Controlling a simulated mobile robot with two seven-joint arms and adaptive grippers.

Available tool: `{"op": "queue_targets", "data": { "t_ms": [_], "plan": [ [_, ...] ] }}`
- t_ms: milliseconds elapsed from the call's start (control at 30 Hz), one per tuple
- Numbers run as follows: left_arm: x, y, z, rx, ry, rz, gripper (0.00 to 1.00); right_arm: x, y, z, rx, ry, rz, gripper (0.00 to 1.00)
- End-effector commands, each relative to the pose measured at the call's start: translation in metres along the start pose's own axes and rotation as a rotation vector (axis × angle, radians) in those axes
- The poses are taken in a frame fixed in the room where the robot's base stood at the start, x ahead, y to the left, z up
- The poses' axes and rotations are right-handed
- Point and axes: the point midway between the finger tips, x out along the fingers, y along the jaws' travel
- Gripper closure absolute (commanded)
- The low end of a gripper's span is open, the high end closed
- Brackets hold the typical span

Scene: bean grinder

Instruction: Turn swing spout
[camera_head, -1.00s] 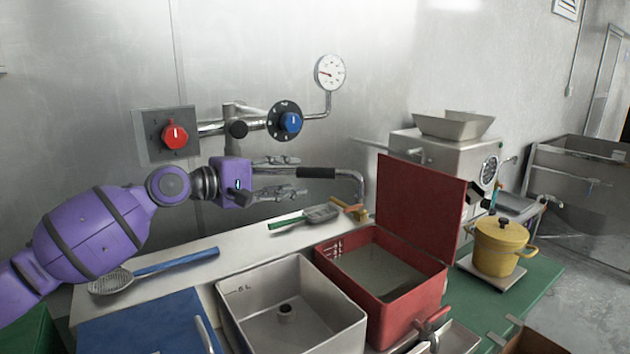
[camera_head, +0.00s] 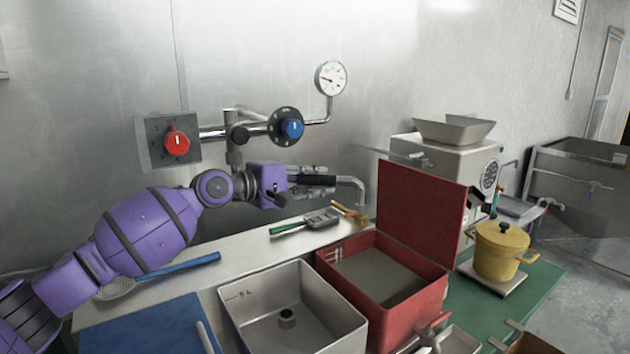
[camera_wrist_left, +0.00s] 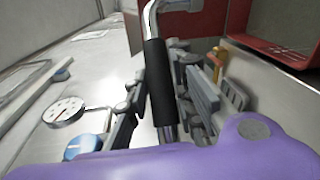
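The swing spout is a chrome pipe (camera_head: 352,180) with a black grip sleeve (camera_head: 318,180), coming out from the wall fitting over the counter. My left gripper (camera_head: 312,179) is at the sleeve, with one finger on each side of it. In the left wrist view the black sleeve (camera_wrist_left: 158,85) runs between the fingers (camera_wrist_left: 160,90) with little room on either side. I cannot tell whether both fingers press on it. The bent chrome end sticks out beyond the fingertips. My right gripper is not in view.
A red knob (camera_head: 176,142), blue knob (camera_head: 291,128) and gauge (camera_head: 331,78) are on the wall piping above. A grey sink basin (camera_head: 250,310) and open red box (camera_head: 410,310) stand in front. A green-handled tool (camera_head: 290,228) lies on the counter below the gripper.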

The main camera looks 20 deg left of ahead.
Motion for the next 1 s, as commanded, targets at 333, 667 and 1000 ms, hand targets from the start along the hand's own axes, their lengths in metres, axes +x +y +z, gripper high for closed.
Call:
{"op": "queue_targets", "data": {
  "t_ms": [333,667,1000],
  "plan": [
    [0.000,0.000,0.000,-0.001,0.000,0.001,1.00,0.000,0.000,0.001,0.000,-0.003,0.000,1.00],
    [-0.006,-0.004,0.005,0.000,-0.046,-0.005,1.00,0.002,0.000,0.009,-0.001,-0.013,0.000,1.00],
    [-0.043,-0.010,0.031,0.030,-0.277,-0.033,1.00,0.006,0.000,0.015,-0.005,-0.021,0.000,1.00]
  ]
}}
